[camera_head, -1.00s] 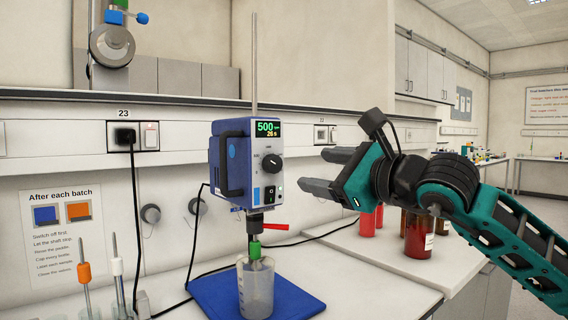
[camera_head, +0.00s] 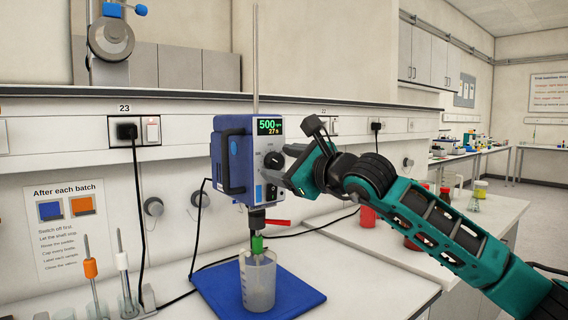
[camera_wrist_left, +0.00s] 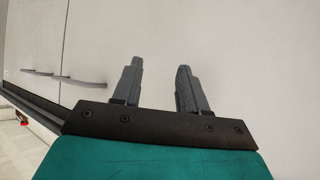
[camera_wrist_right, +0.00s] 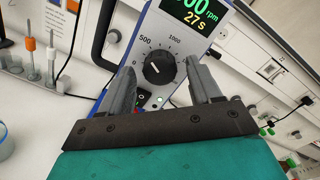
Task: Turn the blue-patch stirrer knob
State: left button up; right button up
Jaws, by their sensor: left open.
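In the head view, my right gripper (camera_head: 286,165) is at the stirrer's front. My left gripper (camera_wrist_left: 160,65) is open and empty before pale cabinet doors.
A beaker (camera_head: 258,281) stands under the stirrer on a blue base (camera_head: 214,288). A red lever (camera_head: 278,222) sticks out below the stirrer. Stirring rods (camera_head: 92,270) stand at the left. Red bottles (camera_head: 367,216) stand behind my right arm. A cable hangs from the wall socket.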

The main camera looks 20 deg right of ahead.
jog(key=c, duration=1)
pick_arm(q)
jog(key=shift+w+r, duration=0.1)
jog(key=shift+w, duration=0.15)
jog(key=shift+f, duration=0.2)
